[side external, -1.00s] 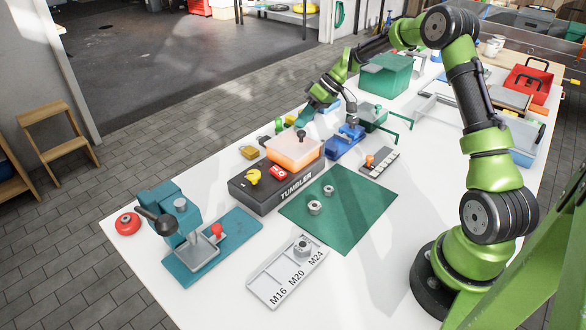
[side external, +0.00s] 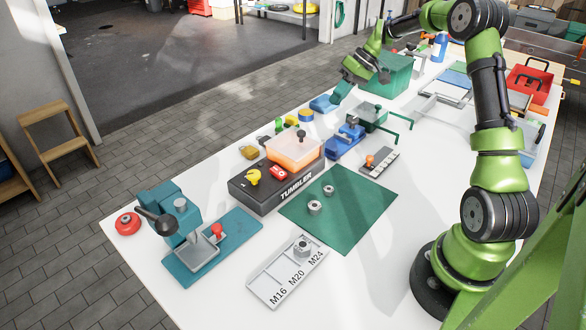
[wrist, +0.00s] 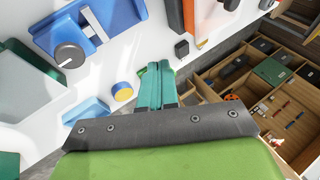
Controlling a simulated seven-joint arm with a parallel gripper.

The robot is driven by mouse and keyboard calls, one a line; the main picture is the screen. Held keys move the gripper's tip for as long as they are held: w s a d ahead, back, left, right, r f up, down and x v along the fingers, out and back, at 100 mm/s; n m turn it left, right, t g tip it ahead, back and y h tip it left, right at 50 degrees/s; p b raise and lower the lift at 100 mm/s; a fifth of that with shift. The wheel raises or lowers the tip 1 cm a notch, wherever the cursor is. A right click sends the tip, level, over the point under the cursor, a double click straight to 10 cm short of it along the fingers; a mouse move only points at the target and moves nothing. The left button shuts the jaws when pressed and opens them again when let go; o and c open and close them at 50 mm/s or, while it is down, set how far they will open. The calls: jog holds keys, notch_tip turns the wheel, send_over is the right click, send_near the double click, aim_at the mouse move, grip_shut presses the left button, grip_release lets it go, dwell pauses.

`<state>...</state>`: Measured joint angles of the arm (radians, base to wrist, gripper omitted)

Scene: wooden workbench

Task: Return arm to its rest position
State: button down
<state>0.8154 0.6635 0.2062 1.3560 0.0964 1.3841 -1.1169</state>
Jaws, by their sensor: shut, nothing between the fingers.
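My gripper (side external: 341,92) is teal and hangs in the air over the back part of the white bench, in front of a green box (side external: 388,76). In the wrist view its two fingers (wrist: 156,86) lie together with nothing between them. My green and black arm rises from its base at the right and reaches toward the back of the bench. No object hangs from the gripper.
A tumbler box (side external: 262,190) with an orange bin (side external: 296,150), a green mat (side external: 340,210) with nuts, a labelled tray (side external: 275,282) and a teal press (side external: 190,240) stand on the bench. A blue fixture (side external: 346,138) and a green-handled device (side external: 375,115) are nearer the gripper.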

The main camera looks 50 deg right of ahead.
jog(key=s+a+r+m+t+h, duration=0.1)
jog(key=s+a+r, duration=0.2)
jog(key=s+a, duration=0.4)
jog(key=s+a+r+t+h, duration=0.1)
jog(key=s+a+r, duration=0.3)
jog(key=s+a, duration=0.3)
jog(key=s+a+r+m+t+h, duration=0.1)
jog(key=s+a+r, duration=0.2)
jog(key=s+a, duration=0.5)
jog(key=a, duration=0.4)
jog(key=shift+a+r+m, duration=0.2)
jog(key=shift+r+m, duration=0.05)
jog(key=shift+m, duration=0.05)
jog(key=shift+s, duration=0.1)
